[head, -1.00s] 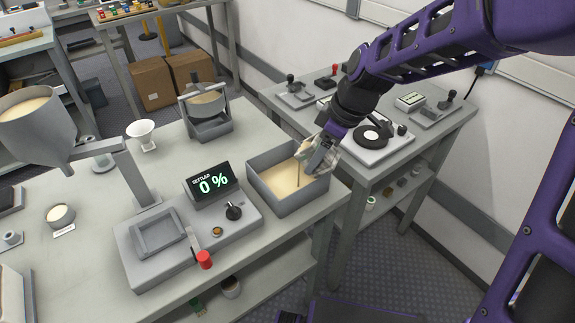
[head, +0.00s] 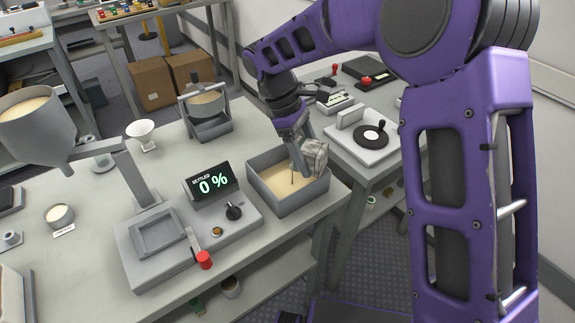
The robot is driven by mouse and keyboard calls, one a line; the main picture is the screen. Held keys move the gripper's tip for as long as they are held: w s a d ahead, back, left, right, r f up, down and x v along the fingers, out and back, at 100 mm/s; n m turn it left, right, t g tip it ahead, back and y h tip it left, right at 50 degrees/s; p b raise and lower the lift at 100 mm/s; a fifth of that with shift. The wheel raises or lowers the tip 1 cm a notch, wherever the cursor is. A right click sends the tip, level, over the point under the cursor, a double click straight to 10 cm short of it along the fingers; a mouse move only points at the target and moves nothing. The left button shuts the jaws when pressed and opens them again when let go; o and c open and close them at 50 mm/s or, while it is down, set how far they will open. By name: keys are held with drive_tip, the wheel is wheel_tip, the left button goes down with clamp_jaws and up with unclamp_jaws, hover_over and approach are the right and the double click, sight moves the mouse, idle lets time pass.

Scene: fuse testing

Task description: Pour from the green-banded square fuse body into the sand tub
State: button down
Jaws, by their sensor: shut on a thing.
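The sand tub (head: 313,196) is a grey square tub with pale sand (head: 278,180) in it, at the front right corner of the bench. My gripper (head: 304,160) is over the tub's back right part, pointing down. It is shut on a pale grey, blocky thing, the square fuse body (head: 317,152), held tilted above the sand. No green band can be made out on it now. A thin dark line runs down from near the gripper to the sand; I cannot tell whether it is a falling stream. The fingers partly hide the body.
A grey device (head: 185,240) with a display reading "SETTLED 0 %" (head: 209,181) stands left of the tub. A second bench with a black-disc device (head: 369,137) is at the right.

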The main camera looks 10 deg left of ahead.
drive_tip(key=shift+a+r+g+h, duration=0.15)
drive_tip(key=shift+a+r+h, duration=0.1)
drive_tip(key=shift+h, duration=0.45)
drive_tip(key=shift+a+r+g+h, duration=0.15)
drive_tip(key=shift+r+h, duration=0.1)
drive_tip(key=shift+h, duration=0.45)
drive_tip(key=shift+w+d+y, duration=0.1)
drive_tip(key=shift+d+y, duration=0.1)
drive_tip(key=shift+y, duration=0.2)
drive_tip(key=y, duration=0.1)
drive_tip(key=d+y, duration=0.1)
drive_tip(key=y, duration=0.1)
drive_tip(key=shift+f+t, duration=0.4)
drive_tip(key=shift+a+r+y, duration=0.15)
drive_tip(key=shift+a+y, duration=0.05)
drive_tip(key=shift+y, duration=0.2)
